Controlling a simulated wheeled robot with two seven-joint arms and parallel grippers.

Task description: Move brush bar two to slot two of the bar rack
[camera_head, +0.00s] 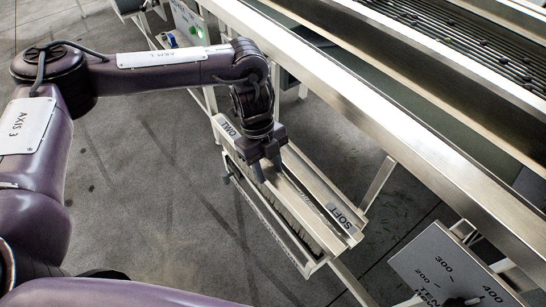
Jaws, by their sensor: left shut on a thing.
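My left gripper (265,168) is shut on brush bar two (296,198), a long pale metal bar with dark bristles along it. The bar runs from upper left to lower right, below the machine's side rail. A plate reading TWO (228,128) is at its upper end and one reading SOFT (345,218) is at its lower end. A pale metal frame (268,221), seemingly the bar rack, lies along the bar's near side. The gripper and bar hide part of it, so I cannot tell whether the bar is seated in a slot. My right gripper is not in view.
The roller sizer's long metal rail (385,120) crosses the right side, with rollers (450,35) beyond it. A control box with a green button (190,22) stands at the top. A numbered grey panel (447,268) is at lower right. The concrete floor (150,190) is clear at left.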

